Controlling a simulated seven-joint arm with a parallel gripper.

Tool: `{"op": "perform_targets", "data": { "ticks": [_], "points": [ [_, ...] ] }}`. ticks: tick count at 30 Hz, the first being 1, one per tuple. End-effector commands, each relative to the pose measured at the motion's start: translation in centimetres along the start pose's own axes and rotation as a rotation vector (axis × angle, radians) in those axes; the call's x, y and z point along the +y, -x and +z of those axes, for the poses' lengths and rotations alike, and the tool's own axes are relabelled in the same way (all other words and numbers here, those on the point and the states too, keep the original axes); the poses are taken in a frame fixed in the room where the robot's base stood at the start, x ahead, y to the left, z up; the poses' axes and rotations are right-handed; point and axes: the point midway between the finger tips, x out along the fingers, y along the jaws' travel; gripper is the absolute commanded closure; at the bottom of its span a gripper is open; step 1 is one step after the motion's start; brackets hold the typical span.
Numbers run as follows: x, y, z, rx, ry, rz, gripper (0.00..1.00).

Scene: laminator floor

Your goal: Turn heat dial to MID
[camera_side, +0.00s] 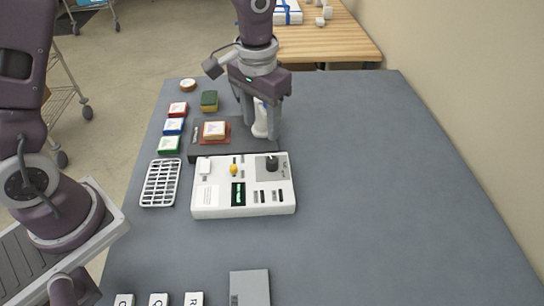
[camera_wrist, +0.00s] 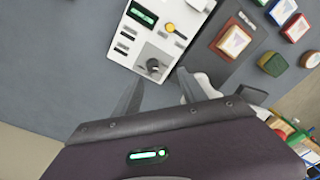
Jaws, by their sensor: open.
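The heat dial (camera_side: 272,163) is a black knob on a grey plate at the upper right of the white control box (camera_side: 210,207) in the side view. It also shows in the wrist view (camera_wrist: 153,66), near the lower end of the white box (camera_wrist: 97,40). Its pointer setting is too small to read. My gripper (camera_side: 263,131) is open, fingers pointing down, behind the box's far edge and apart from the dial. In the wrist view my gripper's fingertips (camera_wrist: 158,82) appear on either side of and below the dial, with nothing held.
A white bottle (camera_side: 261,117) stands close by my fingers. The box also carries a yellow knob (camera_side: 234,170), a white switch (camera_side: 205,166) and a dark green display (camera_side: 238,194). A dark mat (camera_side: 200,152) with a stamp-like block (camera_side: 215,130) lies behind. The table's right is clear.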

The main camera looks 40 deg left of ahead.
Motion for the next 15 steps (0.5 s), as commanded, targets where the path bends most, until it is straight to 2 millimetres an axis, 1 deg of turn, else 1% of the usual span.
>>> {"op": "perform_targets", "data": {
  "ticks": [1, 3, 8, 12, 15],
  "points": [
    [0.8, -1.9, -0.6, -0.028, 0.003, 0.012, 0.51],
    [1.4, -3.4, -1.1, -0.047, 0.011, 0.022, 0.51],
    [1.8, -5.6, -1.2, -0.061, 0.015, 0.027, 0.51],
    [1.8, -8.4, -1.0, -0.061, 0.015, 0.027, 0.51],
    [1.8, -10.1, -0.9, -0.061, 0.015, 0.026, 0.51]
  ]
}}
